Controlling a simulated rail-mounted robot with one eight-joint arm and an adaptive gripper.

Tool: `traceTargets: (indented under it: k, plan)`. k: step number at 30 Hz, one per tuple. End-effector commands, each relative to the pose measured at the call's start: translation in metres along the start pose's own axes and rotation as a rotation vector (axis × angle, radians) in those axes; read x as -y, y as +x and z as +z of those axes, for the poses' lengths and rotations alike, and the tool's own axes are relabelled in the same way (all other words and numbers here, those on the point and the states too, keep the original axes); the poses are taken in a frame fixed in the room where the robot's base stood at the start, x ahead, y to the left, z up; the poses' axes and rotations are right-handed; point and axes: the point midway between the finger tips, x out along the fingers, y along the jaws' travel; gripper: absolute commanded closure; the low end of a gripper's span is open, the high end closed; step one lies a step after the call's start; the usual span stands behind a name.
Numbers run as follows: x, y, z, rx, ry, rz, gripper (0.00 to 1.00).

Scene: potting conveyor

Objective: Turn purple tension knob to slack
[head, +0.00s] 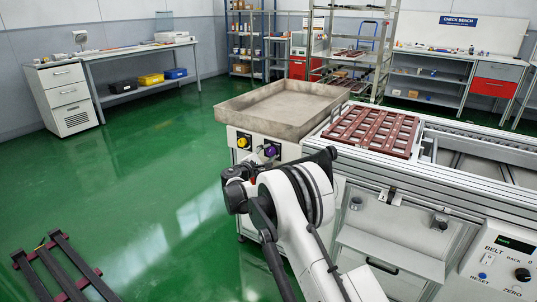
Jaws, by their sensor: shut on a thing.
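The purple tension knob (270,150) sits on a dark plate on the light front panel below the grey tray, in the head view. My gripper (264,155) is at this knob, shut on it, partly hidden by my wrist and the dark arm parts in front. The knob shows only as a small purple patch. Its pointer and any slack marking are too small or hidden to read.
A yellow knob (242,142) is just left of the purple one. The grey tray (230,108) overhangs both. A dark red pot tray (372,130) lies on the conveyor to the right. A control box (500,268) is at lower right. The green floor at left is mostly clear.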

Motion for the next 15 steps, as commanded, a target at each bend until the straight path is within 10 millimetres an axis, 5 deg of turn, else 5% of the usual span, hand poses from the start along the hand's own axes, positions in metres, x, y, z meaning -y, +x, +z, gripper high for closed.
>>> traceTargets:
  k: [15]
  plan:
    - [0.0001,-0.0003,-0.0002,0.000,-0.337,0.000,0.95]
